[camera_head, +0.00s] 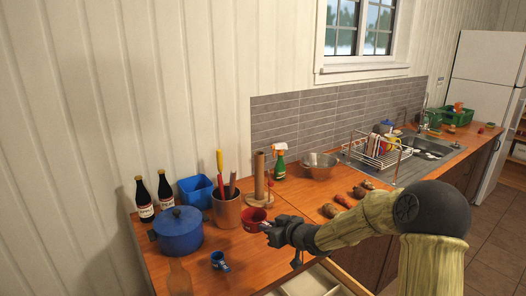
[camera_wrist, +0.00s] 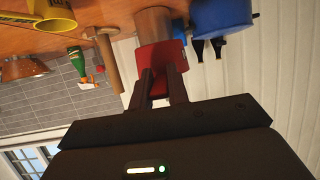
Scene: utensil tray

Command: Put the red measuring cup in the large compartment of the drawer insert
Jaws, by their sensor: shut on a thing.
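The red measuring cup (camera_head: 252,222) is at my gripper (camera_head: 268,232), over the wooden counter, in the head view. In the wrist view the red cup (camera_wrist: 160,58) sits at the tips of my gripper's dark fingers (camera_wrist: 160,82), which are shut on it. From these views I cannot tell whether the cup still touches the counter. The drawer insert (camera_head: 316,281) shows only partly, pale, in the open drawer at the bottom of the head view. Its compartments are mostly cut off by the frame edge.
Near the cup stand a utensil crock (camera_head: 227,212), a paper towel holder (camera_head: 259,178), a blue pot (camera_head: 178,232) and a small blue cup (camera_head: 219,261). Several potato-like items (camera_head: 342,200) lie to the right. A yellow container (camera_wrist: 54,13) shows in the wrist view.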

